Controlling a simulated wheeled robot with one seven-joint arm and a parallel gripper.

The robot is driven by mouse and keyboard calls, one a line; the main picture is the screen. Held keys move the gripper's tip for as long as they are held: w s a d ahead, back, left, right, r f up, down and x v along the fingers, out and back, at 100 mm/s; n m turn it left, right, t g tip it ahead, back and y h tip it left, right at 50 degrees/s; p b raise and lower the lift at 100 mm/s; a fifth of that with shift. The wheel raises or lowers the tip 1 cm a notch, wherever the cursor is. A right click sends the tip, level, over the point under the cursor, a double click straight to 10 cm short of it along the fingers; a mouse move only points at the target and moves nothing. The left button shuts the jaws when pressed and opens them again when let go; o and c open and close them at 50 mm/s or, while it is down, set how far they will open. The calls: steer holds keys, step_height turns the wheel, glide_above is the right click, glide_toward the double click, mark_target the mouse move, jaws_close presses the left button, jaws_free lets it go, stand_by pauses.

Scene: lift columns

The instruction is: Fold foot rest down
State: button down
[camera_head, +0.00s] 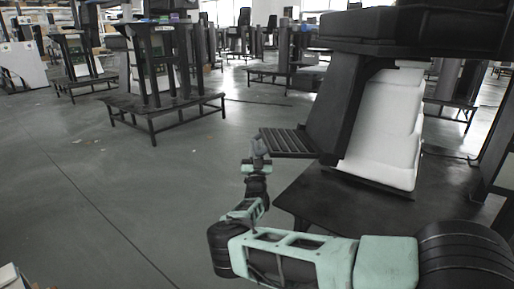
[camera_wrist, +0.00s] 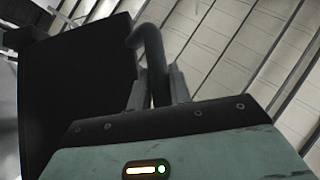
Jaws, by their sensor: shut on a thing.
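The foot rest (camera_head: 292,142) is a black ribbed plate. In the head view it juts out to the left, roughly level, from the lower part of a black lift column (camera_head: 340,105). My gripper (camera_head: 259,148) is at the plate's left end, and the exact contact there is too small to make out. In the wrist view my gripper (camera_wrist: 156,90) has its two fingers closed around a dark curved bar (camera_wrist: 150,45), which bends over at its top. A large dark panel (camera_wrist: 80,85) fills the left of that view; I cannot tell which part it is.
The column stands on a low dark platform (camera_head: 330,205), with a white padded panel (camera_head: 385,130) on its right side. Another column stand (camera_head: 165,105) is at the back left. The grey floor (camera_head: 90,200) at the left is clear.

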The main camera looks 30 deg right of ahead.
steer(key=shift+f+b, duration=0.65)
steer(key=shift+f, duration=0.35)
steer(key=c, duration=1.6)
jaws_free()
steer(key=shift+o, duration=0.2)
steer(key=shift+r, duration=0.15)
